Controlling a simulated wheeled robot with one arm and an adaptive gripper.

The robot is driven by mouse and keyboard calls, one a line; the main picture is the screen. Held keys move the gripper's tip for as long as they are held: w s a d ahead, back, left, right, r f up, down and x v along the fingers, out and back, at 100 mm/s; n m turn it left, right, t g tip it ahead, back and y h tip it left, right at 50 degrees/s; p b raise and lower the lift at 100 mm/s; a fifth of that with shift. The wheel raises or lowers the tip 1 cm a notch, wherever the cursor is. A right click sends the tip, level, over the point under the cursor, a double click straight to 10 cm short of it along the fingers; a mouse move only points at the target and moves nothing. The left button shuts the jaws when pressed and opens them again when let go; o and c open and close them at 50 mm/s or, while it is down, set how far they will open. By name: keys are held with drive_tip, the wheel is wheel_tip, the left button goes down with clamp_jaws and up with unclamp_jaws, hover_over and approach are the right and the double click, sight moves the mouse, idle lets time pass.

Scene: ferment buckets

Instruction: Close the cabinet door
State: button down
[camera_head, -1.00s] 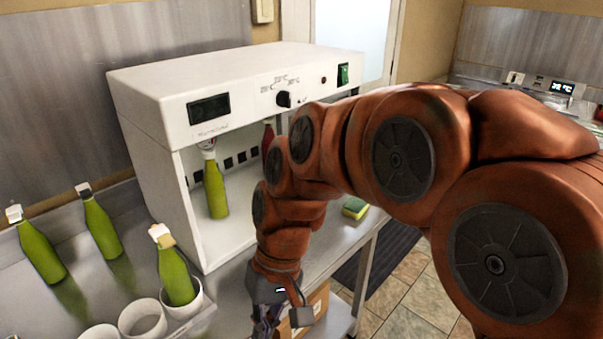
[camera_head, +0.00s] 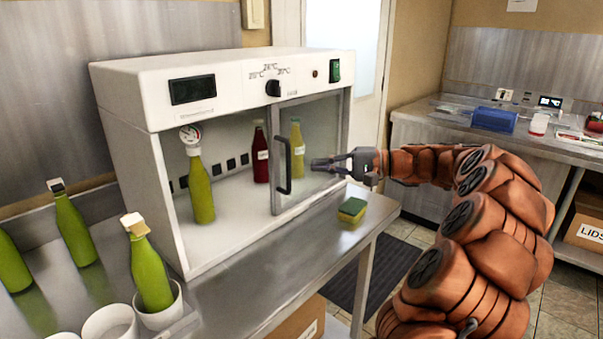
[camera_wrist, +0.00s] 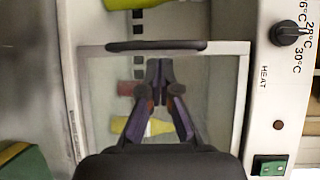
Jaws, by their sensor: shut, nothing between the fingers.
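The white cabinet (camera_head: 225,62) stands on a metal table. Its framed glass door (camera_head: 322,130) covers the right part of the front, and the left part of the front is open. The door's black upright handle (camera_head: 283,165) is on its left edge; in the wrist view the handle (camera_wrist: 155,46) shows as a bar at the top of the pane. My gripper (camera_head: 318,164) is in front of the glass, just right of the handle. In the wrist view the gripper (camera_wrist: 158,64) has its fingertips together and empty, close to the handle. Contact with the glass cannot be told.
Inside the cabinet are a green bottle with a gauge (camera_head: 201,190), a red bottle (camera_head: 260,155) and a yellow-green bottle (camera_head: 297,150). A sponge (camera_head: 352,210) lies on the table to the right. Green bottles and white cups (camera_head: 110,322) stand at left.

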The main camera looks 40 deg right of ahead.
drive_tip(key=s+d+m+t, duration=0.1)
drive_tip(key=d+t, duration=0.1)
drive_tip(key=d, duration=0.5)
drive_tip(key=w+a+h, duration=0.1)
drive_tip(key=w+a, duration=0.4)
drive_tip(key=a, duration=0.4)
drive_tip(key=shift+w+a+f, duration=0.2)
drive_tip(key=shift+w+a, duration=0.05)
drive_tip(key=shift+w, duration=0.1)
drive_tip(key=shift+a, duration=0.1)
